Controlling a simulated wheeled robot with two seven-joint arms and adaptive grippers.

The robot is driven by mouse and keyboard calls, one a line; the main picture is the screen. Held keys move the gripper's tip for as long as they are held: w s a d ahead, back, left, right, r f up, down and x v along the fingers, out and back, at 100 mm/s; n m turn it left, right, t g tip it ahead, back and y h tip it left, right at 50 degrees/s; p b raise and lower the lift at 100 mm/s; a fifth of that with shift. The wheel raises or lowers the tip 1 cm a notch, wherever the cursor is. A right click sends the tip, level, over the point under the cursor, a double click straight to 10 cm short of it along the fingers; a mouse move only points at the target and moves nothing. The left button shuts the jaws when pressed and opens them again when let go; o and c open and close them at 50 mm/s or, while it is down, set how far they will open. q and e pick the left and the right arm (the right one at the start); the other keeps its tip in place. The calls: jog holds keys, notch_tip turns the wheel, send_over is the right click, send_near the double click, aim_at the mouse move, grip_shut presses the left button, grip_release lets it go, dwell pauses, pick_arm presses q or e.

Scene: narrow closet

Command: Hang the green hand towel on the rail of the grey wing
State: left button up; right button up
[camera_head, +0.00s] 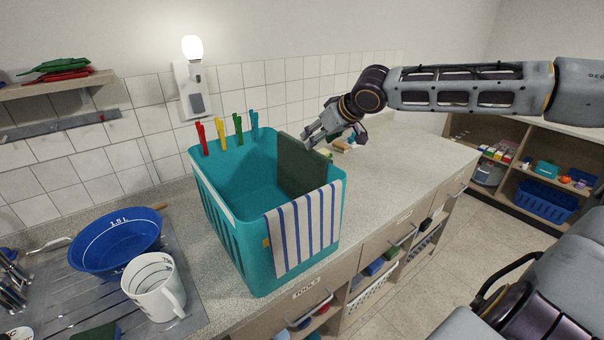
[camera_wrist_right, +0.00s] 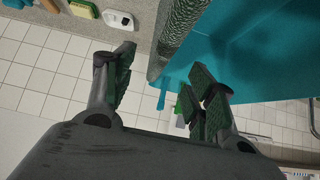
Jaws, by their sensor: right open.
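A dark green hand towel (camera_head: 302,167) hangs over the right-hand rim of a teal basket (camera_head: 222,240) on the counter. My right gripper (camera_head: 318,138) is open beside the towel's upper right edge. In the right wrist view my right gripper (camera_wrist_right: 160,100) has its fingers spread wide. The green towel (camera_wrist_right: 182,32) shows there beyond the fingertips, over the teal basket wall (camera_wrist_right: 255,55). I cannot tell whether a finger touches the towel. I cannot make out a grey wing with a rail. My left gripper is not in view.
A blue-and-white striped cloth (camera_head: 300,232) hangs on the basket's front. Several coloured pegs (camera_head: 220,135) stand on its back rim. A blue bowl (camera_head: 115,243) and white jug (camera_head: 153,287) stand at left. A lamp (camera_head: 192,50) is on the wall. The counter (camera_head: 415,160) at right is mostly clear.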

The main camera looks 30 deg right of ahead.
aim_at(304, 149)
jog(key=shift+x, duration=2.1)
jog(key=shift+f, duration=0.1)
jog(key=shift+a+x, duration=0.1)
jog(key=shift+x, duration=1.15)
jog(key=shift+a+x, duration=0.15)
jog(key=shift+x, duration=1.1)
grip_shut()
